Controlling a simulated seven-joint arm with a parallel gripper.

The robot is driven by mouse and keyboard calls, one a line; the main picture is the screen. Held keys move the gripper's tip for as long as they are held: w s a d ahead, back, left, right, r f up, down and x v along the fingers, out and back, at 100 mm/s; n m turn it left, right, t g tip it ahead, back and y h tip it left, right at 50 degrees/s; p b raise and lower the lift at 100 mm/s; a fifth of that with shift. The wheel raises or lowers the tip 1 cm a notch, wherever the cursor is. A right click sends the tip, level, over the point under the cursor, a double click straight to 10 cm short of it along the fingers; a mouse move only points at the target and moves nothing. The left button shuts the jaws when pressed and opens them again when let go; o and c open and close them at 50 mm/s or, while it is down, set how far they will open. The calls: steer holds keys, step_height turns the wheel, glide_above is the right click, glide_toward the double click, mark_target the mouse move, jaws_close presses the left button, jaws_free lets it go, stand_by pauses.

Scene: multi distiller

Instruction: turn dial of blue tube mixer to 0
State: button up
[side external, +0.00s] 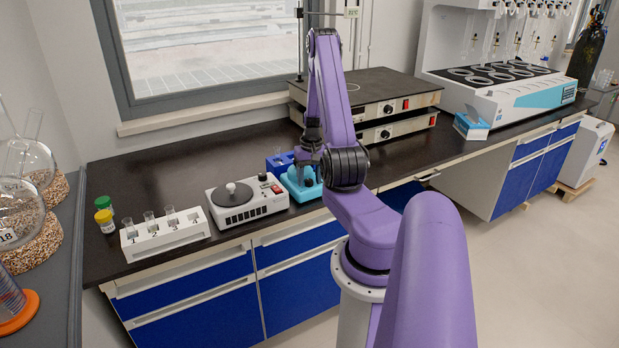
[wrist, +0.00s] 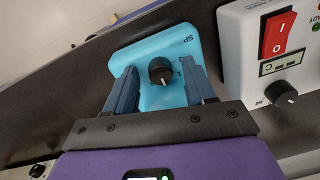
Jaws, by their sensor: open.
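The light-blue tube mixer (side external: 302,192) sits on the dark bench, right of the white stirrer. Its front panel also shows in the wrist view (wrist: 155,100). Its black dial (wrist: 162,71) has a white pointer line that points toward the bottom of the wrist picture; printed marks beside it are only partly readable. My gripper (wrist: 159,74) is open, with one finger on each side of the dial and visible gaps between. In the side view my gripper (side external: 309,158) is over the mixer and hides part of it, including the dial.
The white stirrer (side external: 247,203), with a red switch (wrist: 278,35) and its own black knob (wrist: 280,92), stands close to the mixer. A dark-blue rack (side external: 277,163) is behind. A white tube rack (side external: 165,236) is further left. Stacked hotplates (side external: 372,97) stand at the back right.

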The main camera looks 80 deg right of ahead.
jaws_close()
steer(key=n, duration=0.4)
steer(key=shift+n, duration=2.3)
jaws_free()
